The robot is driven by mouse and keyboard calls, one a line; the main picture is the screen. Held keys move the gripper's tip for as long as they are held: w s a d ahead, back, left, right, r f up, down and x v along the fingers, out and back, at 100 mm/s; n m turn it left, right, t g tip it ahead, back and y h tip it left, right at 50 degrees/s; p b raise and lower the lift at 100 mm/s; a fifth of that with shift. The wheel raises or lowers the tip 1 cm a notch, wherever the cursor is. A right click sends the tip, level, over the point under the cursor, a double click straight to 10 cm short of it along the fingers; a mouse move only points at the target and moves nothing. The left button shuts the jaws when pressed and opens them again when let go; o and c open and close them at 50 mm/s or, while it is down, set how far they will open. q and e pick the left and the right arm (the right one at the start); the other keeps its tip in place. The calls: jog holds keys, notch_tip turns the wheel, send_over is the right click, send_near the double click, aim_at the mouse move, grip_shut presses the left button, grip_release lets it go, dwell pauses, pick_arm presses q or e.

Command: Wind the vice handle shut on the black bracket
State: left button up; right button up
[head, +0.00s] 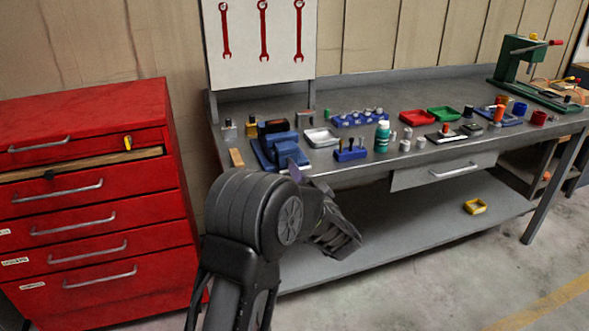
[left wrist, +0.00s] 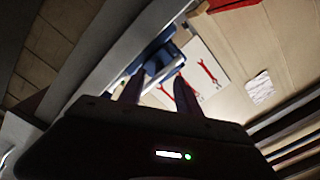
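The blue vice (head: 282,150) stands at the left front of the grey workbench. A dark block, probably the black bracket (head: 276,126), shows at its top; I cannot tell how the jaws sit on it. In the left wrist view the vice (left wrist: 153,54) lies beyond my fingertips, with a pale bar, possibly its handle (left wrist: 166,76), in front. My left gripper (left wrist: 160,90) has its two dark purple fingers apart, pointing at the vice, with nothing visibly held. In the head view my black arm covers most of this gripper, just in front of the vice. My right gripper is out of view.
A red drawer cabinet (head: 90,215) stands left of the workbench (head: 400,172). A silver tray (head: 321,137), a blue tool holder (head: 350,153) and a green bottle (head: 382,137) stand right of the vice. A green press (head: 520,60) stands at the far right.

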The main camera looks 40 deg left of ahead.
pick_arm(q)
jog(key=shift+x, duration=2.35)
jog(key=shift+c, duration=0.3)
grip_shut()
